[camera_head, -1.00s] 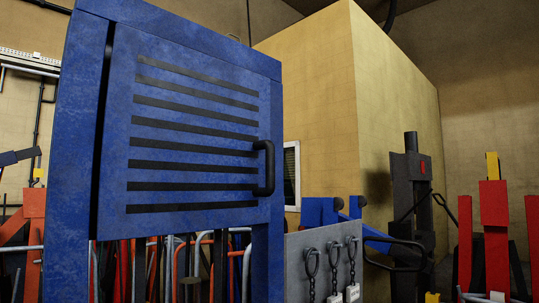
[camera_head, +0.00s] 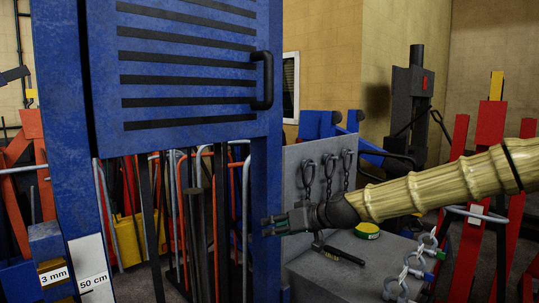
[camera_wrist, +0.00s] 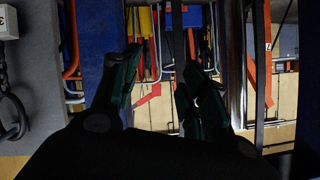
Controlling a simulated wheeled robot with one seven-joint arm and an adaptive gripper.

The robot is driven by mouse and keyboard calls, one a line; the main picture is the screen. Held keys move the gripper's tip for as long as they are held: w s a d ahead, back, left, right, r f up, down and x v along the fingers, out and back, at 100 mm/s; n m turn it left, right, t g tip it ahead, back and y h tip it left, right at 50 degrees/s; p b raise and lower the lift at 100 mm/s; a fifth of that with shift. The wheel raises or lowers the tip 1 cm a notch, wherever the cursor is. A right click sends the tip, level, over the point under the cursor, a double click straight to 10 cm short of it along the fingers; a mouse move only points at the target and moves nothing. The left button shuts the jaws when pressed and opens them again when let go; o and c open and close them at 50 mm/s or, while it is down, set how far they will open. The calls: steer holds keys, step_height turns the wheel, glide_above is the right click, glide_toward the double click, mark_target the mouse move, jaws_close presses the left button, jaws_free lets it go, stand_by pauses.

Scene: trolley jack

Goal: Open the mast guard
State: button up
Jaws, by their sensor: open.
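The mast guard (camera_head: 190,70) is a blue slatted panel in a blue frame at the upper left of the head view. It looks shut, flush with the frame. Its black D-shaped handle (camera_head: 262,80) is on its right edge. My gripper (camera_head: 268,226) is well below the handle, in front of the right frame post (camera_head: 266,180), fingers pointing left. In the wrist view my gripper (camera_wrist: 158,85) shows two dark fingers spread apart with nothing between them. The blue post (camera_wrist: 92,60) stands behind the left finger. The handle is not clearly seen in the wrist view.
A grey bench (camera_head: 345,268) with a hammer (camera_head: 338,254), a green tape roll (camera_head: 367,230) and shackles (camera_head: 410,265) lies below my arm. A grey board (camera_head: 293,165) with hanging hooks stands behind. Red stands (camera_head: 480,200) are at the right. Several coloured handles crowd behind the frame.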

step_height(320, 180, up, 21)
steer(key=d+n+t+y, duration=0.2)
steer(key=n+y+p, duration=0.2)
steer(key=n+y, duration=0.1)
glide_toward(269, 68)
steer(key=w, duration=0.1)
steer(key=p+x, duration=0.3)
steer(key=x, duration=0.7)
steer(key=shift+w, duration=0.15)
jaws_close()
